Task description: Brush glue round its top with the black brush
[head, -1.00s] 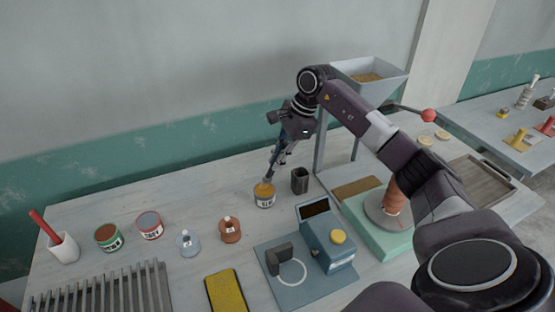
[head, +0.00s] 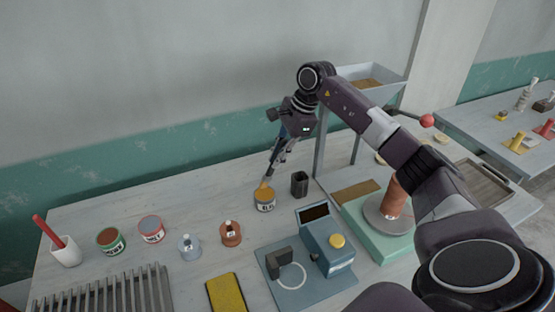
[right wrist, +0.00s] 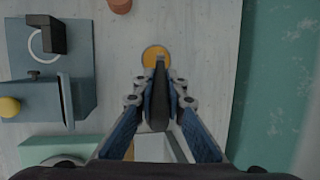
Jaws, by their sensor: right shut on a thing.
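In the right wrist view, the brush's dark handle (right wrist: 158,105) sits between the fingers, with the yellow-filled pot (right wrist: 155,52) beyond. A brown clay cylinder (head: 395,197) stands upright on a grey round plate over a green base (head: 375,235), right of the pot and partly behind my arm. My left gripper is not in view.
Green-labelled (head: 110,240) and red-labelled (head: 151,229) pots stand left, with small grey and brown bottles. A blue device (head: 325,240) and a hopper stand (head: 320,145) flank the route to the cylinder.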

